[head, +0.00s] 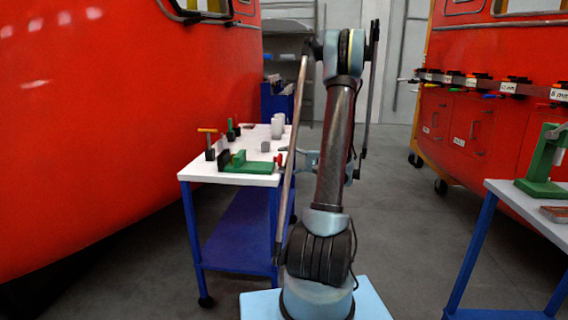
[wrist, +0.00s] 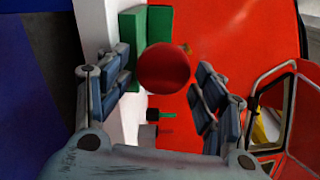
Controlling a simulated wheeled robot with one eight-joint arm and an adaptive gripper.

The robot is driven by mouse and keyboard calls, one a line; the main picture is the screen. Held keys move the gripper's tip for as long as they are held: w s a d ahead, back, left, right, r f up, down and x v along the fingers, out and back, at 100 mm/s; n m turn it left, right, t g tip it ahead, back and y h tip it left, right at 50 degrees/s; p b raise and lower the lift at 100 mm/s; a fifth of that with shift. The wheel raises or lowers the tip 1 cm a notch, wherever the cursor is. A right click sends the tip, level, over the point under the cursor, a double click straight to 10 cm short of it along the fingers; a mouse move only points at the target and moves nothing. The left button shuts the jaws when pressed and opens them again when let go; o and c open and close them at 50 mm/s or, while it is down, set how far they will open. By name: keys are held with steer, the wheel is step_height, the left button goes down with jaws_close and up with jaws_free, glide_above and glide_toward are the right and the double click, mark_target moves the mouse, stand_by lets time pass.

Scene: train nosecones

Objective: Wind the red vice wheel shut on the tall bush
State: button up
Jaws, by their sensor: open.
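The green vice (head: 245,165) lies on the white-topped table, its dark jaw block (head: 224,157) at the left. Its red wheel (head: 279,160) is at its right end, facing my gripper (head: 297,159). In the wrist view the round red wheel (wrist: 163,70) sits between and beyond the two spread fingers of my gripper (wrist: 163,75), with green vice body (wrist: 157,25) behind it. My gripper is open and I see no finger touching the wheel. A pale upright cylinder (head: 276,129) stands farther back on the table; I cannot tell whether it is the tall bush. The space between the jaws is too small to read.
A small grey block (head: 266,146) and a tool with an orange handle (head: 208,142) share the table (head: 190,172). Red train noses stand left (head: 120,120) and right (head: 480,60). Another table (head: 515,200) with a green press (head: 545,165) is at right. Grey floor lies between.

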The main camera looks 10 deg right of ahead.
steer(key=v, duration=0.8)
stand_by(0.5)
